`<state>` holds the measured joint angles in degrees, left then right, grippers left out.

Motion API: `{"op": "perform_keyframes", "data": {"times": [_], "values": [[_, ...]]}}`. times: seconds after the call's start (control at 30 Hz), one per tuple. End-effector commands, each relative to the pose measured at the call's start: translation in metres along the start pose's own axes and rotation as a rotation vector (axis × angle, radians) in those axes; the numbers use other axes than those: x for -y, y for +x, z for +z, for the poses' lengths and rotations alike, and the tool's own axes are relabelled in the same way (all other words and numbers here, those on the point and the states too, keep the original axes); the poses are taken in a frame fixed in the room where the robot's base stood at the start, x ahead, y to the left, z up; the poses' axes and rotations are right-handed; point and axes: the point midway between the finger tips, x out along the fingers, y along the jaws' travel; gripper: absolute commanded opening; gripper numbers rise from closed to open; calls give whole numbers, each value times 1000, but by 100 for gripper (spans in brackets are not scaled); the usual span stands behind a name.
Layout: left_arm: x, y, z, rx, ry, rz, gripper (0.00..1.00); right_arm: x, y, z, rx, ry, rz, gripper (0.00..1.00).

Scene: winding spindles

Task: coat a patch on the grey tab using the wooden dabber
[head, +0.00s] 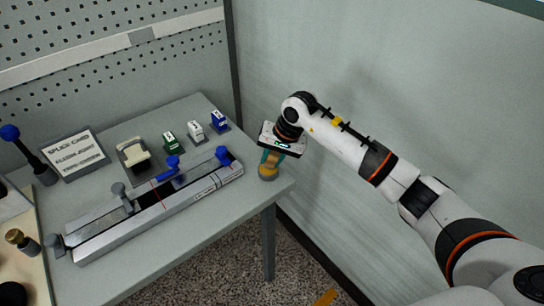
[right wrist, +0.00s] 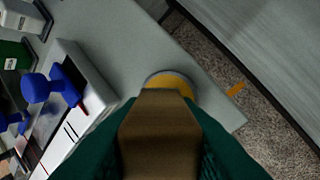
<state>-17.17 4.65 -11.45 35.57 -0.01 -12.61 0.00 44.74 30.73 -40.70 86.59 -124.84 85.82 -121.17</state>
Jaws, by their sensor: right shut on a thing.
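My right gripper (head: 271,157) is at the table's right corner, its teal fingers pointing down. It is shut on the wooden dabber, whose brown block (right wrist: 160,125) fills the space between the green fingers in the right wrist view. Just below is a round yellow-and-grey piece (head: 268,173), also in the right wrist view (right wrist: 168,80); I cannot tell whether it is a pot or the dabber's lower end. A long metal splicing block (head: 200,192) lies left of the gripper. A grey strip (head: 95,220) on its left half may be the grey tab. My left gripper is out of view.
Blue clamps (head: 222,154) and a grey clamp (head: 121,192) stand up from the block. Green, white (head: 196,131) and blue small holders, a cream-topped box (head: 133,154) and a splice card (head: 75,154) stand behind. The wall (head: 350,60) is close on the right.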

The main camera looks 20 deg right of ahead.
Motion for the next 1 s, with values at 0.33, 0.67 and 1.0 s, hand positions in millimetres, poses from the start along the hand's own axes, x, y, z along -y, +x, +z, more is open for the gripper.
{"op": "perform_keyframes", "data": {"times": [0.33,0.67,1.0], "values": [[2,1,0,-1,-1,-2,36,0,1,0,1,0,0,4],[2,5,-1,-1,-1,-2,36,1,4,0,1,0,0,4],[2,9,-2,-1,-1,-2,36,3,8,0,1,0,0,4]]}}
